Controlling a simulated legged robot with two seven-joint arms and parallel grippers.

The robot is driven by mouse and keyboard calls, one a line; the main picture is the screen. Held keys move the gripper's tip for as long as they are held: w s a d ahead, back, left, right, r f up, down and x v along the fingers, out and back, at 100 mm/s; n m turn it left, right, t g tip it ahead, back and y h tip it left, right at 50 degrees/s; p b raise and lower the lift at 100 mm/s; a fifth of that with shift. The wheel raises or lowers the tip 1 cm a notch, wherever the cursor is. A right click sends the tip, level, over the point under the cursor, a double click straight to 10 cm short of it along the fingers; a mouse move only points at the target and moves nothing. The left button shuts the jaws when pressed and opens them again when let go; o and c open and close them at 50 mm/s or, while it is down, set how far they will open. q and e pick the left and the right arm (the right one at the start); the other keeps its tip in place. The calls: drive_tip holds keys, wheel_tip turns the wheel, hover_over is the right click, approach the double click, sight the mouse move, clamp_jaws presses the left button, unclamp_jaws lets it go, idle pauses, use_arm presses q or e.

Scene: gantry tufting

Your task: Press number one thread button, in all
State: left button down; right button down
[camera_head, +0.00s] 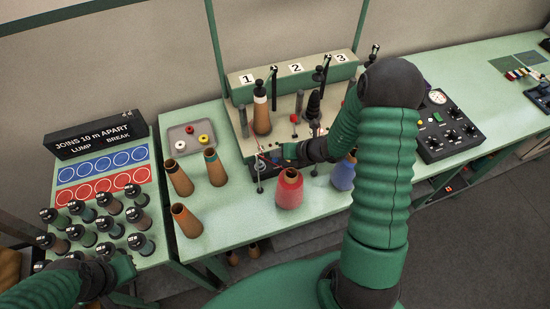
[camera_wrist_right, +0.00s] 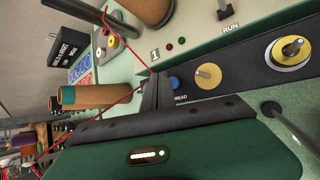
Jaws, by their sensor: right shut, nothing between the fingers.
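The blue button (camera_wrist_right: 174,82) shows in the right wrist view, on a dark strip beside a label that reads in part "READ". The station plate marked 1 (camera_wrist_right: 155,54) is just above it, with a red and a green lamp. My right gripper (camera_wrist_right: 154,94) is shut and empty, its tips close beside the blue button; I cannot tell whether they touch it. In the head view the right gripper (camera_head: 268,158) is low at the front of station 1, and the button is not clear there. My left gripper (camera_head: 118,268) is at the lower left, its fingers unclear.
A red thread (camera_wrist_right: 120,100) runs close past my right fingertips. A red cone (camera_head: 289,188) and a blue cone (camera_head: 343,173) stand in front of the machine (camera_head: 290,78). Brown cones (camera_head: 180,178) stand to the left. A dial panel (camera_head: 448,128) is at right.

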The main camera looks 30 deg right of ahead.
drive_tip(key=shift+r, duration=0.1)
wheel_tip(320, 180, up, 5)
drive_tip(key=p, duration=0.4)
idle(0.6)
